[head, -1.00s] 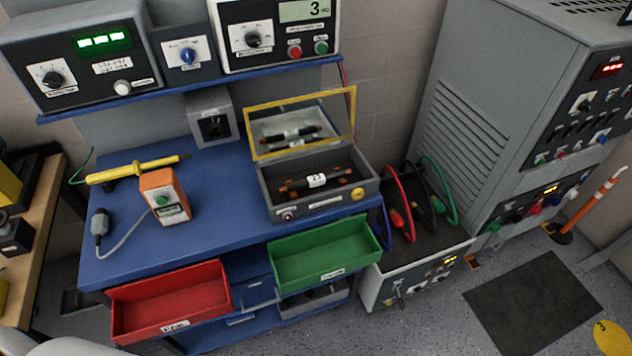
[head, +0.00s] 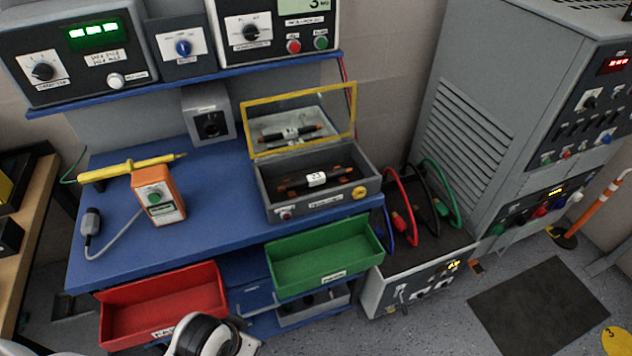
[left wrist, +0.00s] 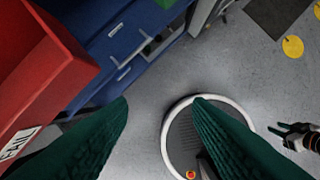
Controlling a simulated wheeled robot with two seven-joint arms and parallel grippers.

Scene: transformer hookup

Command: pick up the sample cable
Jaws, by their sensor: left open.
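The sample cable (head: 316,180), a short black piece with copper-coloured ends and a white label, lies in an open grey box (head: 325,203) on the blue bench. The box's yellow-framed lid (head: 300,118) stands raised and mirrors the cable. My left gripper (left wrist: 160,105) shows in the left wrist view as two dark green fingers, wide apart with nothing between them. It points down over the floor beside the red bin (left wrist: 45,75), away from the cable. The left gripper's fingers are not in the head view. A small dark-pronged part (left wrist: 292,135) at the right may be my right gripper.
The red bin (head: 165,305) and green bin (head: 325,258) jut from the bench front. A shelf with instruments (head: 185,80) hangs above.

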